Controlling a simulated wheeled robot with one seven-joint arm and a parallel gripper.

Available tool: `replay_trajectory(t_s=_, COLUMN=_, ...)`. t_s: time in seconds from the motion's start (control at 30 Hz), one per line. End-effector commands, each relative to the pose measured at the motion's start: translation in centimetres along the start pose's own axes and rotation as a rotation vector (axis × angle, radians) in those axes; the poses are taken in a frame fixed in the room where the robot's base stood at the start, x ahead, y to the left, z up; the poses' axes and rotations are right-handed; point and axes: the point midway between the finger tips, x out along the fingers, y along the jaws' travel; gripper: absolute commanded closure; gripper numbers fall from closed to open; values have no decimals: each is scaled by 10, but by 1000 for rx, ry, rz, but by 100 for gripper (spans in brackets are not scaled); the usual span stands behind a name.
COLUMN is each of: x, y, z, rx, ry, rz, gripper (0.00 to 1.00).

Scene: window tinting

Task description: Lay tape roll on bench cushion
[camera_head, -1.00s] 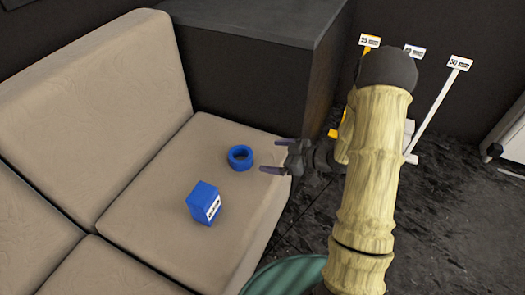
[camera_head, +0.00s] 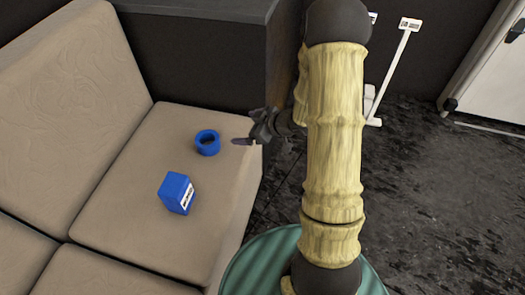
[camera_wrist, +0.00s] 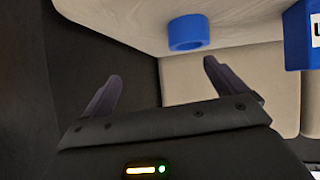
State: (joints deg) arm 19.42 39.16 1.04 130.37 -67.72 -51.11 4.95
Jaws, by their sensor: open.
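The blue tape roll (camera_head: 207,143) lies flat on the beige bench cushion (camera_head: 130,225), toward its far right part. It also shows in the wrist view (camera_wrist: 188,33), apart from the fingers. My gripper (camera_head: 246,141) is just right of the roll near the cushion's right edge, not touching it. In the wrist view my gripper (camera_wrist: 162,88) has its two dark fingers spread wide with nothing between them.
A blue box with a white label (camera_head: 176,192) sits on the cushion in front of the roll. The bench backrest (camera_head: 75,75) rises at the left. A dark cabinet (camera_head: 200,60) stands behind the cushion. Dark floor (camera_head: 440,200) lies open at the right.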

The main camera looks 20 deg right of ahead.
Motion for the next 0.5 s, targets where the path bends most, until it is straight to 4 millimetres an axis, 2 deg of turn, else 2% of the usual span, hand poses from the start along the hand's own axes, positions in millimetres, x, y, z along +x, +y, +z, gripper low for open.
replay_trajectory(t_s=0.03, x=-6, y=4, z=-7, rx=5, ry=-55, rz=58, gripper=4)
replay_trajectory(t_s=0.13, x=-22, y=12, z=-11, rx=52, ry=-179, rz=178, gripper=4)
replay_trajectory(t_s=0.27, x=-51, y=9, z=-13, rx=148, ry=-327, rz=307, gripper=4)
replay_trajectory(t_s=0.37, x=-76, y=-4, z=-13, rx=246, ry=-430, rz=380, gripper=4)
replay_trajectory(t_s=0.5, x=-112, y=-39, z=-12, rx=411, ry=-561, rz=435, gripper=4)
